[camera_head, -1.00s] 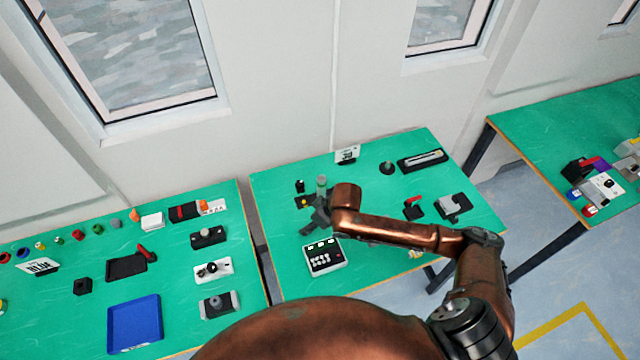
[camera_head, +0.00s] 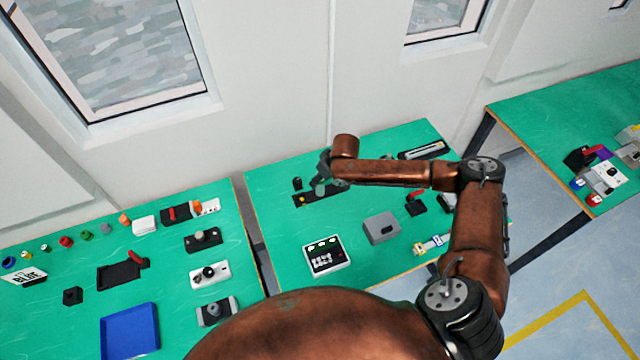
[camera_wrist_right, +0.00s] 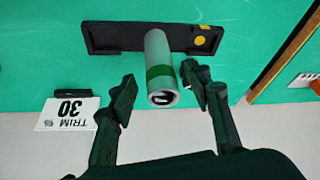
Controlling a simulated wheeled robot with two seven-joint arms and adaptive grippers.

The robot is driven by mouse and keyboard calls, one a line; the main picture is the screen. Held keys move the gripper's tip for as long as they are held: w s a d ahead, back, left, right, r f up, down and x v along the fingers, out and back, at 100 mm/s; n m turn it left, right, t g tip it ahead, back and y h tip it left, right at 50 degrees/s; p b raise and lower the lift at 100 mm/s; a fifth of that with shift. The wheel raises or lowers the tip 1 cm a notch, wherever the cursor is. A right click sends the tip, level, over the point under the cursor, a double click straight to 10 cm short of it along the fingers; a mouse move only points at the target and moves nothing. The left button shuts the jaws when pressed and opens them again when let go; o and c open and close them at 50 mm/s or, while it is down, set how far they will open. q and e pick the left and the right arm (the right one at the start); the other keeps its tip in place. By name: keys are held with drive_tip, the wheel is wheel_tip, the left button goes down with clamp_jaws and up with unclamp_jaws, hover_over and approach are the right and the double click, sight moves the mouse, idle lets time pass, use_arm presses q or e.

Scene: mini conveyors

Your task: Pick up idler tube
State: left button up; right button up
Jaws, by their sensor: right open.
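The idler tube is a grey tube with a green band. In the right wrist view the tube (camera_wrist_right: 160,52) stands out from a black base (camera_wrist_right: 112,38) with a yellow dot, its hollow end towards the camera. My right gripper (camera_wrist_right: 160,84) is open, with one finger on each side of the tube's near end and gaps visible. In the head view the tube (camera_head: 319,188) is partly hidden by my right gripper (camera_head: 324,168), above the black base (camera_head: 327,197). My left gripper is not in view.
A small black block (camera_head: 297,183) stands just left of the base. A white keypad box (camera_head: 326,257) and a grey box (camera_head: 382,228) stand nearer on the green table. A TRIM 30 card (camera_wrist_right: 68,114) shows in the wrist view. The wall is behind the table.

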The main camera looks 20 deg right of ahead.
drive_tip(key=shift+x, duration=0.9)
drive_tip(key=shift+c, duration=0.2)
drive_tip(key=shift+r, duration=0.1)
clamp_jaws()
